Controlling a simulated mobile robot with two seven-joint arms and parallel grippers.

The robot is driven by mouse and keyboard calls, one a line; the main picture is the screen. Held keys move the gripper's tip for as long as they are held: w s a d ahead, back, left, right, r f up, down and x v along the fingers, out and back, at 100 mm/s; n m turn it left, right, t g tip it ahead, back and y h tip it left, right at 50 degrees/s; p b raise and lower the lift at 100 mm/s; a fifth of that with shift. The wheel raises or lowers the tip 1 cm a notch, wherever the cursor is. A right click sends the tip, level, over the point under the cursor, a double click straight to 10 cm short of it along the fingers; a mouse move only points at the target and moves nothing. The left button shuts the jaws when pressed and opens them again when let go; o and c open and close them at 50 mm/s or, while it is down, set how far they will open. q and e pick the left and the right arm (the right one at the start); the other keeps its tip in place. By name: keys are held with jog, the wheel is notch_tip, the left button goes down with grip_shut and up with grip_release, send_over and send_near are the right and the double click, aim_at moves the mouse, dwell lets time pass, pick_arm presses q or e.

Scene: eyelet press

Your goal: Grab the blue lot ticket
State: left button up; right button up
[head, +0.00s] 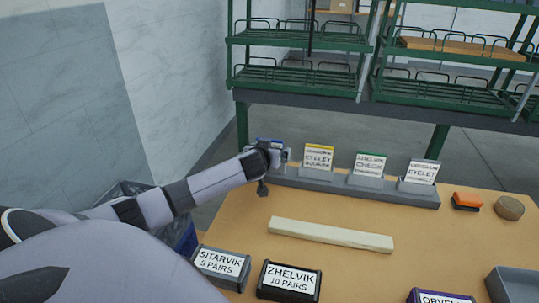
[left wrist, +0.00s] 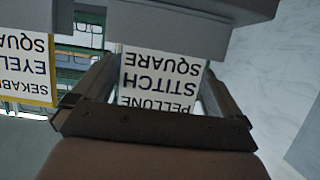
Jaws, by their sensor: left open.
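The blue lot ticket (head: 268,141) stands at the left end of the grey ticket rack (head: 345,190). In the head view only its blue top edge shows, and my left gripper (head: 282,156) hides most of its face. In the left wrist view the white ticket (left wrist: 160,78) appears upside down, with the words "PELLONE STITCH SQUARE". My left gripper (left wrist: 160,88) is open, with one finger on each side of this ticket. I cannot tell whether the fingers touch it. My right gripper is not in view.
A yellow-edged ticket (head: 318,157), a green-edged ticket (head: 369,165) and another white ticket (head: 421,172) stand to the right. A pale bar (head: 330,235) lies in front. Labelled boxes (head: 290,281) line the near edge. An orange brush (head: 466,200) lies right.

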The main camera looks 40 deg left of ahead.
pick_arm(q)
jog(key=c, duration=0.8)
jog(key=shift+o, duration=0.2)
jog(key=shift+r, duration=0.15)
